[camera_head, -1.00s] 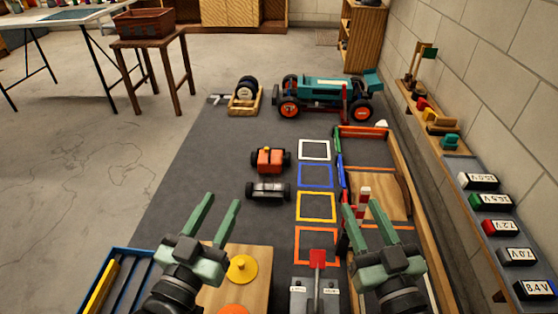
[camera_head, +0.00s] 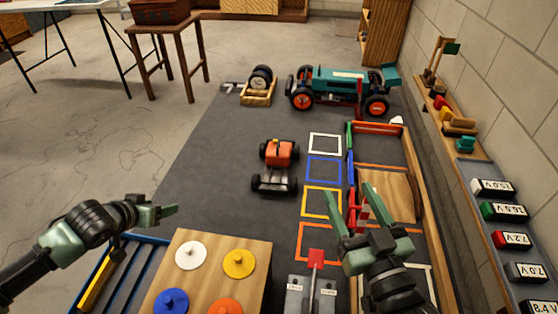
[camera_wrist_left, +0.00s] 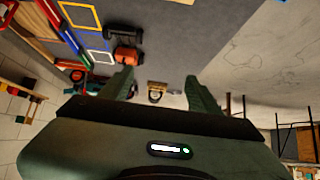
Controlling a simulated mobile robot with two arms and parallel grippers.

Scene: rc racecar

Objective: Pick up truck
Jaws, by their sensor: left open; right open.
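A small truck stands on the dark mat, with an orange body (camera_head: 280,152) at its far end and a grey, black-wheeled part (camera_head: 273,180) at its near end. I cannot tell for sure whether these two parts are joined. The orange body also shows at the top of the left wrist view (camera_wrist_left: 127,55). My left gripper (camera_head: 172,210) is open and empty, left of and nearer than the truck, its fingers pointing right. Its two fingers also show in the left wrist view (camera_wrist_left: 160,88). My right gripper (camera_head: 351,190) is open, right of and nearer than the truck.
A wooden board (camera_head: 213,262) with coloured knobs lies in front, beside a blue rack (camera_head: 125,265). Coloured square outlines (camera_head: 324,170) lie right of the truck. A large teal car (camera_head: 340,82) stands behind. The mat left of the truck is clear.

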